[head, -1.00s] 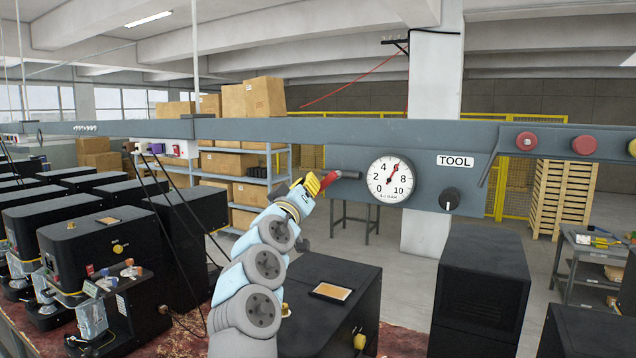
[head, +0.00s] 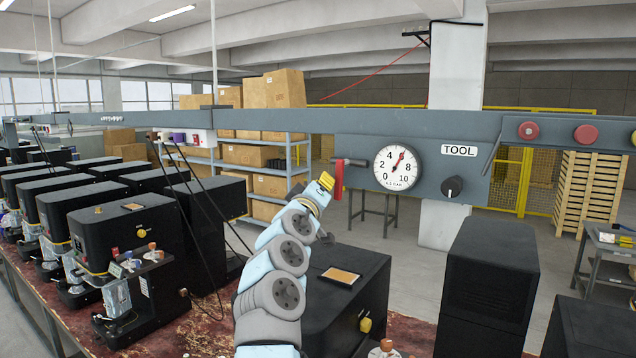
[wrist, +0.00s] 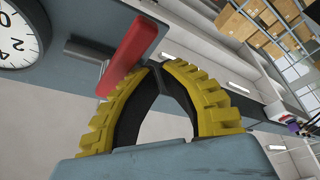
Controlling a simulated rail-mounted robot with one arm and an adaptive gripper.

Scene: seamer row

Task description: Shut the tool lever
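The tool lever is a red handle (head: 338,178) on a short dark pipe stub (head: 357,162), left of the gauge and the TOOL label (head: 459,150). My gripper (head: 327,181) is just left of the handle. In the wrist view my gripper's (wrist: 155,68) fingertips meet with nothing between them. Whether a finger touches the handle cannot be told.
A round gauge (head: 397,168) and a black knob (head: 453,187) sit on the same grey panel. Red buttons (head: 585,133) are farther right on the beam. Black machines (head: 335,285) stand below on the reddish bench. Shelves with boxes (head: 262,152) are behind.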

